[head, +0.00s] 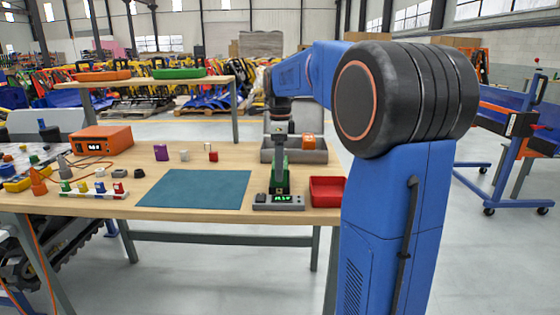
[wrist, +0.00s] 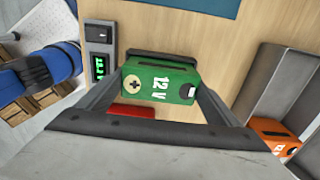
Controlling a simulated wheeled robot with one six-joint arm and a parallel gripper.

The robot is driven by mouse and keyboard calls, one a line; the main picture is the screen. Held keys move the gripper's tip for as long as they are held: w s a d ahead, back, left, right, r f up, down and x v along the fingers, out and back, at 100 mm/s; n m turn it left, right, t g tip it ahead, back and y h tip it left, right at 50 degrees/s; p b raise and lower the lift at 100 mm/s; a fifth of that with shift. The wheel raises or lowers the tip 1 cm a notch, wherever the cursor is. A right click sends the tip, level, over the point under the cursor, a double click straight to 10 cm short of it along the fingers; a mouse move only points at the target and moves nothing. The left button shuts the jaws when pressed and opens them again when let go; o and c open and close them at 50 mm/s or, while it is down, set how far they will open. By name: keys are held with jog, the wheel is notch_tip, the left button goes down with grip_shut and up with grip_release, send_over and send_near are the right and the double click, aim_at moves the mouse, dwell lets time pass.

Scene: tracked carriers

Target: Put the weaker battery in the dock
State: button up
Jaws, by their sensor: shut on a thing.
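A green battery (wrist: 160,82) marked 12 V is held in my gripper (wrist: 162,88), which is shut on it. In the head view the green battery (head: 279,172) is upright, just behind the grey meter (head: 278,201) with a lit green display. The meter (wrist: 100,52) also shows in the wrist view, left of the battery. I cannot tell whether they touch. An orange battery (head: 309,142) sits in the right part of a grey holder (head: 267,156) at the table's back. It shows partly in the wrist view (wrist: 270,130). The display digits are too small to read surely.
A red tray (head: 327,191) stands right of the meter. A teal mat (head: 194,188) lies to the left and is clear.

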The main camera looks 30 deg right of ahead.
jog(key=o, duration=2)
jog(key=shift+f, duration=0.15)
notch_tip(320, 180, up, 12)
jog(key=s+a+f+n+t, duration=0.1)
jog(key=s+a+f+n, duration=0.35)
jog(key=s+n, duration=0.2)
jog(key=s+a+f+n+t, duration=0.1)
jog(key=s+a+f+n, duration=0.2)
jog(key=s+a+n, duration=0.4)
jog(key=s+a+f+n+t, duration=0.1)
jog(key=s+f+n, duration=0.2)
jog(key=s+f, duration=0.2)
jog(key=s+a+f+n+t, duration=0.1)
jog(key=s+a+f+n, duration=0.1)
jog(key=s+f+n, duration=0.2)
jog(key=s+a+f+n, duration=0.1)
jog(key=s+f+n, duration=0.3)
jog(key=s+f, duration=0.3)
jog(key=shift+s+a+f+t, duration=0.15)
jog(key=shift+s+f+t, duration=0.25)
